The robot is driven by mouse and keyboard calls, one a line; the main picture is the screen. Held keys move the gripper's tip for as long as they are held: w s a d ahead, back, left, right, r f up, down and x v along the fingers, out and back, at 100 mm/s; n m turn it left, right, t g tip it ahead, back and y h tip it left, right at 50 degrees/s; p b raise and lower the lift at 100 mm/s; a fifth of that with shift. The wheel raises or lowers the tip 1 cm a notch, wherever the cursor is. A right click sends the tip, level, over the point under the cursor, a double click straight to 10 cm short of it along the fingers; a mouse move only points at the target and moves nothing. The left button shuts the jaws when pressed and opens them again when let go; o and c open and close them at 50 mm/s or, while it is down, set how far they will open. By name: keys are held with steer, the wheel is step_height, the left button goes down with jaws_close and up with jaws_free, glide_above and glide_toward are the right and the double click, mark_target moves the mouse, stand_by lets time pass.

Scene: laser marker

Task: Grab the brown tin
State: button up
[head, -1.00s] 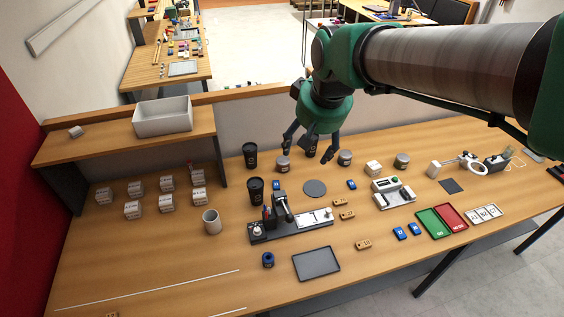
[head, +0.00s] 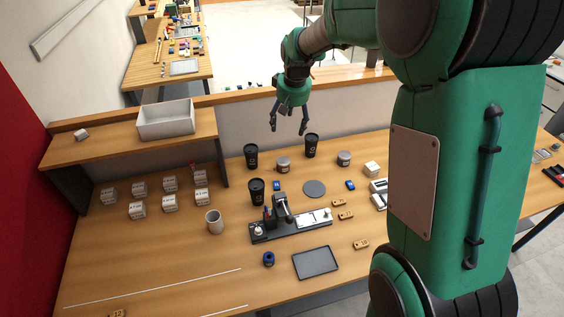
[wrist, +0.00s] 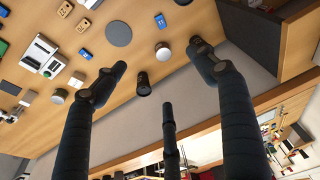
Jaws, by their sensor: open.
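A small round tin with a brownish lid (head: 283,164) stands upright between two black cups near the back of the bench; I take it as the brown tin. In the wrist view the tin (wrist: 162,50) shows between my spread fingers, clear of them. A similar tin (head: 344,158) stands to its right, and I cannot fully tell their colours apart. My gripper (head: 288,128) points down, open and empty, above the back of the bench. Its fingers (wrist: 158,60) are well apart in the wrist view.
Black cups stand left (head: 251,155) and right (head: 311,146) of the tin. A blue block (head: 277,185) and a grey disc (head: 314,188) lie in front. A low wall (head: 240,120) runs behind. The raised shelf (head: 75,148) is at left. My arm hides the bench's right.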

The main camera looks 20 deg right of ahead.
steer(key=w+d+f+p, duration=0.2)
steer(key=w+f, duration=0.7)
steer(key=g+p, duration=0.1)
steer(key=p, duration=0.1)
glide_above(284, 161)
steer(key=s, duration=0.1)
step_height(284, 161, down, 14)
steer(key=shift+r+n, duration=0.15)
steer(key=shift+n, duration=0.15)
steer(key=f, duration=0.5)
steer(key=w+f, duration=0.1)
steer(key=f, duration=0.2)
steer(key=shift+a+f, duration=0.15)
steer(key=shift+f, duration=0.1)
steer(key=shift+f, duration=0.15)
steer(key=shift+w+f+p, duration=0.1)
steer(key=shift+f+p, duration=0.2)
steer(key=shift+f, duration=2.15)
